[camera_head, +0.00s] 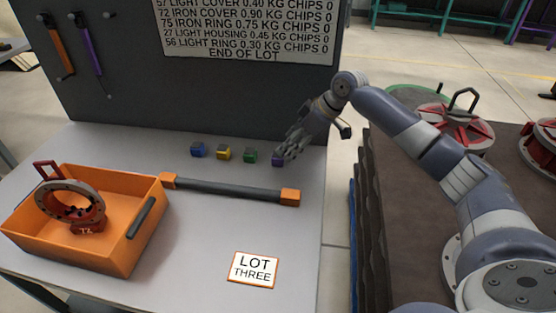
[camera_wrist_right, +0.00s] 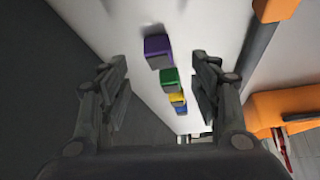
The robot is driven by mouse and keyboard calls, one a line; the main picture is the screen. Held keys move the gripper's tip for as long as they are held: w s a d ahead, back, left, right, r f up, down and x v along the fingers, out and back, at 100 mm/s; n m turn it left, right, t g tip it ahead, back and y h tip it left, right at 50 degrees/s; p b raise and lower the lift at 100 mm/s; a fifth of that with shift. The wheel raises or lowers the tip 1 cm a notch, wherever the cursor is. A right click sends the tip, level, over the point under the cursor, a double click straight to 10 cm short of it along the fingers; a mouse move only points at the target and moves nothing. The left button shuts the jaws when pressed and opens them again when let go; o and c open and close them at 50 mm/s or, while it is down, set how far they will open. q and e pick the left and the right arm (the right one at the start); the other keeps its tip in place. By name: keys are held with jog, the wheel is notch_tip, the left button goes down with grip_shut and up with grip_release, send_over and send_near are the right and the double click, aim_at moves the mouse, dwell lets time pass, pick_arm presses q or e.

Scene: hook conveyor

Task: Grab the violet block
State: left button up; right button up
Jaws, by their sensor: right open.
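The violet block (camera_head: 278,159) sits on the grey table at the right end of a row of small blocks, partly hidden by my right gripper in the head view. In the right wrist view the violet block (camera_wrist_right: 158,52) lies ahead, between the lines of the two fingers and apart from them. My right gripper (camera_head: 290,150) is open and empty, close beside the violet block; its spread fingers also show in the right wrist view (camera_wrist_right: 160,78). My left gripper is not in view.
Green (camera_head: 250,156), yellow (camera_head: 223,153) and blue (camera_head: 197,150) blocks stand in line to the left. A dark bar with orange ends (camera_head: 230,189) lies in front. An orange bin (camera_head: 75,252) holds a red-grey ring part (camera_head: 70,203). A dark panel (camera_head: 200,95) stands behind.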

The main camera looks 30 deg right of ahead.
aim_at(278, 159)
jog(key=x, duration=0.6)
jog(key=shift+w+f, duration=0.15)
jog(key=shift+f, duration=0.1)
jog(key=c, duration=1.2)
